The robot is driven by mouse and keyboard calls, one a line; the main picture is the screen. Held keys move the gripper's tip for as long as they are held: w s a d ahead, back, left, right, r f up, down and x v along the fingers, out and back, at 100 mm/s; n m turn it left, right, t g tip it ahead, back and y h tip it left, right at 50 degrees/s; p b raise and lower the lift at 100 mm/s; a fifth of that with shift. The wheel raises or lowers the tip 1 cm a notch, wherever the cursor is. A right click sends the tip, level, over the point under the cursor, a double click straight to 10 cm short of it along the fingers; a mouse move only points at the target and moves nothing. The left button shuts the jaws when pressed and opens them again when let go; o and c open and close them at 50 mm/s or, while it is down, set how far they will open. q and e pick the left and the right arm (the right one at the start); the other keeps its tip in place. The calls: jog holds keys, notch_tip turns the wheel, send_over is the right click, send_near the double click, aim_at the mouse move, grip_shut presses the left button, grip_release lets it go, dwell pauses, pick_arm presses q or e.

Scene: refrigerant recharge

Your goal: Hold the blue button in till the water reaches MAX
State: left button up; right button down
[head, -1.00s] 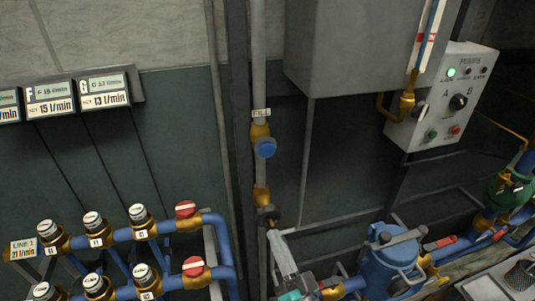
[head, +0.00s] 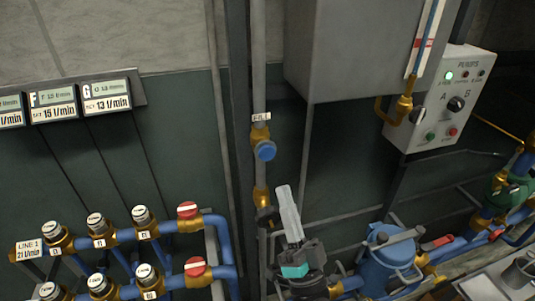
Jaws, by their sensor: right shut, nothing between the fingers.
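The blue button (head: 265,151) is a round knob on a brass fitting of the vertical grey pipe, just below the FILL label (head: 261,117). My right gripper (head: 284,190) points up from below, with its pale fingers shut and empty. Its tip appears below and slightly right of the button, and a gap shows between them in the picture. A sight gauge (head: 417,60) with a blue strip and a red mark stands on the front of the grey tank (head: 350,50). The gauge's top is cut off, and I cannot read the water level surely. My left gripper is not in view.
A pump control box (head: 440,105) with a lit green lamp hangs at right. A blue canister (head: 388,255) and blue pipes stand at lower right. Blue pipes with several capped valves and red knobs (head: 188,209) fill the lower left. Flow displays (head: 53,104) hang at upper left.

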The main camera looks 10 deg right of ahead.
aim_at(266, 150)
jog(key=w+b, duration=0.3)
jog(key=w, duration=0.5)
jog(key=shift+w+a+b, duration=0.15)
jog(key=shift+w+b, duration=0.05)
jog(key=shift+b, duration=0.1)
jog(key=shift+w, duration=0.15)
dwell(1.7)
jog(key=shift+w+b, duration=0.3)
jog(key=shift+w+b, duration=0.35)
jog(key=shift+w, duration=0.2)
dwell(0.6)
jog(key=shift+s, duration=0.1)
dwell(2.3)
jog(key=shift+s+p, duration=0.55)
jog(key=shift+s, duration=0.35)
